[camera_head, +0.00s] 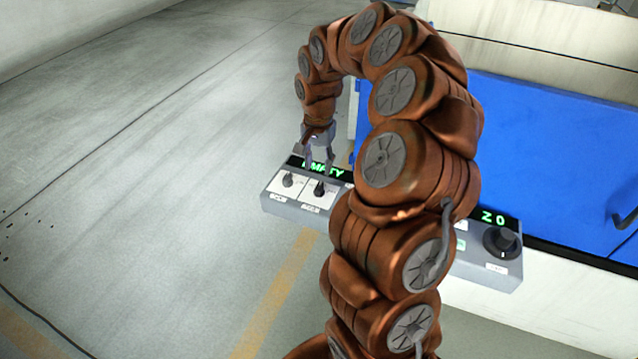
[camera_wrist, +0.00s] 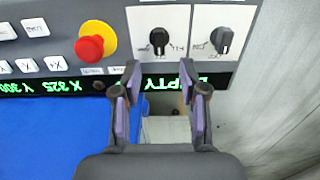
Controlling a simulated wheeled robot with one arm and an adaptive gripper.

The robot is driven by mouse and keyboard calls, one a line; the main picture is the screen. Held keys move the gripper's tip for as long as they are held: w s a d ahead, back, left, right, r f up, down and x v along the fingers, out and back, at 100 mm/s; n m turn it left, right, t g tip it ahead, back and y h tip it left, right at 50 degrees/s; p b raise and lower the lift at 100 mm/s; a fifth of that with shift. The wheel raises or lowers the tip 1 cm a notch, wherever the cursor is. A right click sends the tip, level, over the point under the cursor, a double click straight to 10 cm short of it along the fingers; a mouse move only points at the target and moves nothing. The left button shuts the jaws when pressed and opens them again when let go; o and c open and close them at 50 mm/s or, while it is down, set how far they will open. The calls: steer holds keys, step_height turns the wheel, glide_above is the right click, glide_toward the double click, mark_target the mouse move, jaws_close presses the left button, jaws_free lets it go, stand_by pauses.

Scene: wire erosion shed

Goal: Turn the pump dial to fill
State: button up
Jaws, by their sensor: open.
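Two small dials sit side by side on white plates at the left end of a grey control panel (camera_head: 340,216). One is a black dial (camera_head: 320,188), also in the wrist view (camera_wrist: 158,40). The other is a dark grey dial (camera_head: 288,180), also in the wrist view (camera_wrist: 224,40). I cannot read their labels well enough to tell which is the pump dial. A green display reading "EMPTY" (camera_head: 308,166) runs behind them, partly covered by my fingers. My gripper (camera_head: 318,163) is open and empty above the display, its fingertips (camera_wrist: 160,72) pointing toward the black dial, apart from it.
In the wrist view a red button (camera_wrist: 89,48) on a yellow base and several white keys (camera_wrist: 36,28) lie left of the dials. A large black knob (camera_head: 502,243) is at the panel's right end. A blue machine cover (camera_head: 560,150) rises behind. The floor at left is clear.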

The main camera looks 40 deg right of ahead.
mark_target(319, 186)
steer(key=shift+d+f, duration=0.2)
steer(key=shift+f, duration=0.05)
steer(key=shift+a+f+p, duration=0.1)
steer(key=shift+f+p, duration=0.95)
steer(key=shift+f, duration=2.65)
steer(key=shift+c, duration=0.3)
jaws_close()
